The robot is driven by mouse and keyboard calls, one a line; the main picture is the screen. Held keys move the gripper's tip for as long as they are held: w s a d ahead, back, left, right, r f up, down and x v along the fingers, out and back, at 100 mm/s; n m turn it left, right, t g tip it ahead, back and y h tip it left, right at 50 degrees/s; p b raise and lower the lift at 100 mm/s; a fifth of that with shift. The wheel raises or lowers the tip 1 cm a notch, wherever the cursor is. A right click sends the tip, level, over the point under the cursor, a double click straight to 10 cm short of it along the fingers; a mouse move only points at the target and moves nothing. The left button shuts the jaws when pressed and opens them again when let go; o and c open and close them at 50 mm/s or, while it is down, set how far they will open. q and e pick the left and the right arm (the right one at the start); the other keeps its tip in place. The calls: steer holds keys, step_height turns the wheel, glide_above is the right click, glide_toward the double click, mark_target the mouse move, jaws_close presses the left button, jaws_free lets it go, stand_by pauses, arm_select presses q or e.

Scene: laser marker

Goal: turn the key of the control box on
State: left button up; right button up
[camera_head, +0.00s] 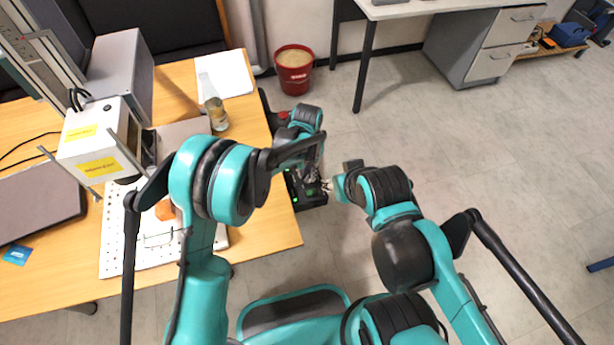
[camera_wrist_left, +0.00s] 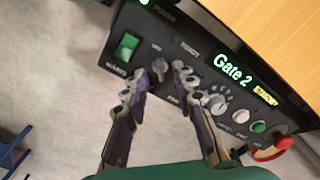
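The control box is a black panel (camera_wrist_left: 200,55) at the table's edge, and it also shows in the head view (camera_head: 308,197), partly hidden by my arms. Its small silver key (camera_wrist_left: 159,69) sits in a round switch beside a green rocker switch (camera_wrist_left: 127,46). My left gripper (camera_wrist_left: 160,77) is open in the left wrist view, with one fingertip on each side of the key. Whether the fingertips touch it I cannot tell. In the head view the left gripper (camera_head: 311,172) is over the box. My right gripper (camera_head: 328,185) is close by at the box's right; its fingers are too small to read.
The panel also carries a silver knob (camera_wrist_left: 217,103), a green button (camera_wrist_left: 258,127) and a red-topped part (camera_wrist_left: 272,151). A red bucket (camera_head: 293,72) is on the floor behind.

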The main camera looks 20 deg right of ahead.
arm_select(q)
steer(key=shift+f, duration=0.55)
jaws_close()
